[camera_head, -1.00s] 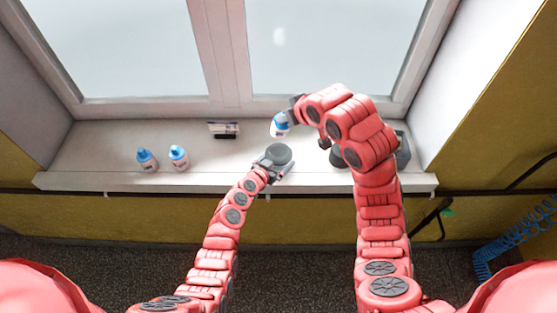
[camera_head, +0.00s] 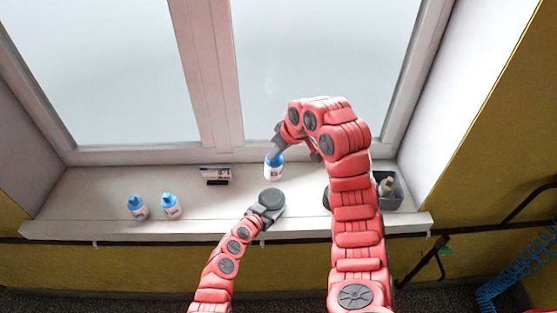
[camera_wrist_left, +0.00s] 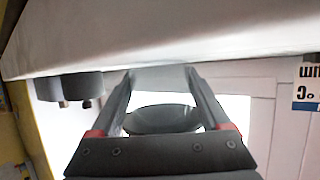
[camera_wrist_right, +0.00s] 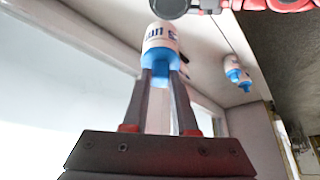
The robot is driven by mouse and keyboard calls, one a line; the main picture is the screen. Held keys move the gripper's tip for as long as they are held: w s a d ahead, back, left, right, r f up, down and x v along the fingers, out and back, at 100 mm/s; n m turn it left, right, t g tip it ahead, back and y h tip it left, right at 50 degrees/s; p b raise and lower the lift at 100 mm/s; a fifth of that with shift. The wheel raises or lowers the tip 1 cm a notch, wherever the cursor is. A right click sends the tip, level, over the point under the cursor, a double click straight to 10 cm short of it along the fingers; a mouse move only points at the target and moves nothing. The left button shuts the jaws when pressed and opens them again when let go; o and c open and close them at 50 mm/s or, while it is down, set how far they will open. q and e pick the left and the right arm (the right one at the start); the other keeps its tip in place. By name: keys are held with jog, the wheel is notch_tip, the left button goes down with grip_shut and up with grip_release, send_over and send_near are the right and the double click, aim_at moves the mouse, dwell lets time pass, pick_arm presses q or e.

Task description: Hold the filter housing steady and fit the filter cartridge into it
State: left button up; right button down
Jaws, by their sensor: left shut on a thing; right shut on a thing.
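A dark grey round piece (camera_head: 271,200), which I take for the filter housing, is at my left gripper (camera_head: 262,218) above the front of the sill. In the left wrist view it is a dark oval (camera_wrist_left: 160,118) between the fingers. My right gripper (camera_head: 277,148) is shut on the blue end of a white bottle-like piece (camera_head: 274,171), which I take for the cartridge. In the right wrist view the white piece (camera_wrist_right: 160,40) points away from the fingers, with the grey piece (camera_wrist_right: 169,8) just beyond it. The two appear apart; the inside of the grey piece cannot be made out.
Two similar blue-topped white pieces (camera_head: 138,209) (camera_head: 171,207) stand on the sill (camera_head: 95,190) at the left. A small white box and dark block (camera_head: 215,174) lie near the window. A grey bin (camera_head: 396,196) with something in it stands at the right, partly behind my right arm.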

aim_at(273, 180)
jog(key=shift+a+r+n, duration=0.25)
jog(key=shift+a+n, duration=0.05)
jog(key=shift+a, duration=0.1)
jog(key=shift+s+a+r+n+g, duration=0.1)
jog(key=shift+s+a+n+g, duration=0.2)
jog(key=shift+g, duration=0.2)
jog(key=shift+f, duration=5.5)
jog(key=c, duration=0.6)
grip_release()
jog(key=shift+r, duration=0.15)
